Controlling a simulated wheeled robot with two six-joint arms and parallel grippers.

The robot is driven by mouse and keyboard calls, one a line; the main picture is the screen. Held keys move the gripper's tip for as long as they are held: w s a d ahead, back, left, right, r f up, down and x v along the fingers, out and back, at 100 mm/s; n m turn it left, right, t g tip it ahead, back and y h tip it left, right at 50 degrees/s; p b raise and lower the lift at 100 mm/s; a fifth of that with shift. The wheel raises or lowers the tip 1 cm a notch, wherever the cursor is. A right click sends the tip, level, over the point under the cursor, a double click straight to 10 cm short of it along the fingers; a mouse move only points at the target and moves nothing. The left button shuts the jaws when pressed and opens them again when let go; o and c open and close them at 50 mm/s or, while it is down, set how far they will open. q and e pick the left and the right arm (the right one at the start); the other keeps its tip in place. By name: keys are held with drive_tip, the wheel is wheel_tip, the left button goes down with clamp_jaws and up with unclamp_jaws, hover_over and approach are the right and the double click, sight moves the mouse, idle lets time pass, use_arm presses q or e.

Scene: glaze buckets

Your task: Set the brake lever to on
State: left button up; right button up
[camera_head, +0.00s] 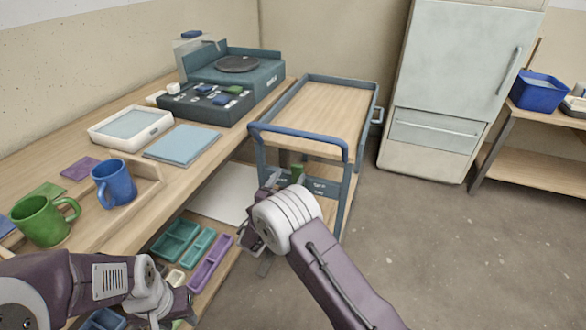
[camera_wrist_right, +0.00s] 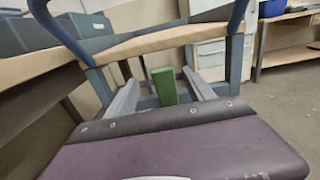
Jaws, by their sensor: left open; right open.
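The cart (camera_head: 318,112) has a wooden top and a blue push bar. The brake lever is the green handle (camera_head: 297,171) low on the cart's near end, beside a dark panel (camera_head: 320,186) with small labels too small to read. In the right wrist view the green lever (camera_wrist_right: 165,87) stands roughly upright and appears between my right gripper's fingers. My right gripper (camera_head: 286,179) is open at the cart's near end; whether it touches the lever I cannot tell. My left gripper (camera_head: 183,305) is open at the lower left, away from the cart, partly hidden by its arm.
A wooden bench on the left holds a green mug (camera_head: 40,220), a blue mug (camera_head: 112,183), a white tray (camera_head: 131,125) and a teal wheel unit (camera_head: 240,72). Coloured trays (camera_head: 178,240) lie below it. A fridge-like cabinet (camera_head: 450,70) stands behind.

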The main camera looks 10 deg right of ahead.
sight(296, 167)
drive_tip(key=b+x, duration=0.1)
drive_tip(key=x, duration=0.5)
drive_tip(key=shift+w+d+f+b, duration=0.2)
drive_tip(key=shift+w+d+b, duration=0.05)
drive_tip(key=shift+d+b, duration=0.15)
drive_tip(key=shift+w+d+r, duration=0.1)
drive_tip(key=shift+w+d, duration=0.1)
drive_tip(key=shift+w, duration=0.2)
clamp_jaws()
